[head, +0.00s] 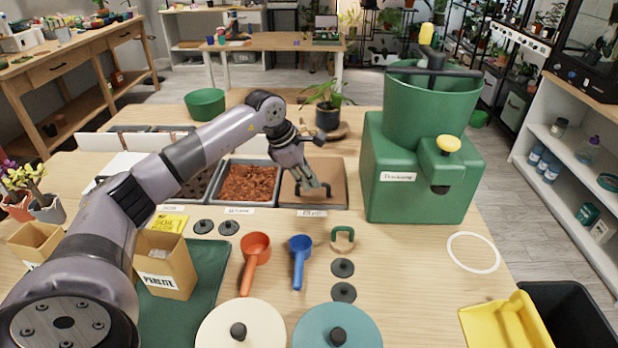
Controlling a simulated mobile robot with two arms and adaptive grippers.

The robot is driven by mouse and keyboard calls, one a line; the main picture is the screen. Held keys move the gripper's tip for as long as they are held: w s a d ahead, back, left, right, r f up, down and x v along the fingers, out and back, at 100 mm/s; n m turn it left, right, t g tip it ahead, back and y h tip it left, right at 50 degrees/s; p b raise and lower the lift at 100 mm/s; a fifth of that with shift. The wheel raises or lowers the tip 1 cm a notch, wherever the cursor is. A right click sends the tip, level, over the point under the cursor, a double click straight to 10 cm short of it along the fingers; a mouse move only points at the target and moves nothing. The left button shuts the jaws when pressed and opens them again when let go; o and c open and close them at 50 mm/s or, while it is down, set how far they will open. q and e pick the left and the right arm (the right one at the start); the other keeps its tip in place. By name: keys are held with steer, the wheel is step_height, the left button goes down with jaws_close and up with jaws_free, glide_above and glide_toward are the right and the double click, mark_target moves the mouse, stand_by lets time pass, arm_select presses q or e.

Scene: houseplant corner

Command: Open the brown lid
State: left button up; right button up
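The brown lid (333,172) is a flat square panel. It lies over a bin in the row of trays at the middle of the table, with a small white label at its front edge. My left arm reaches in from the left, and my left gripper (314,190) points down at the lid's middle. Its fingertips are at or just above the lid's surface. The gripper covers whatever handle the lid may have, so I cannot tell whether it holds anything. The lid looks flat and in place. My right gripper is out of view.
An open tray of reddish-brown chips (248,184) is left of the lid. The green machine (420,150) stands close on its right, and a potted plant (327,115) behind. An orange scoop (255,250), a blue scoop (299,255) and round lids lie in front.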

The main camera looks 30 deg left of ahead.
arm_select(q)
jaws_close()
stand_by(0.4)
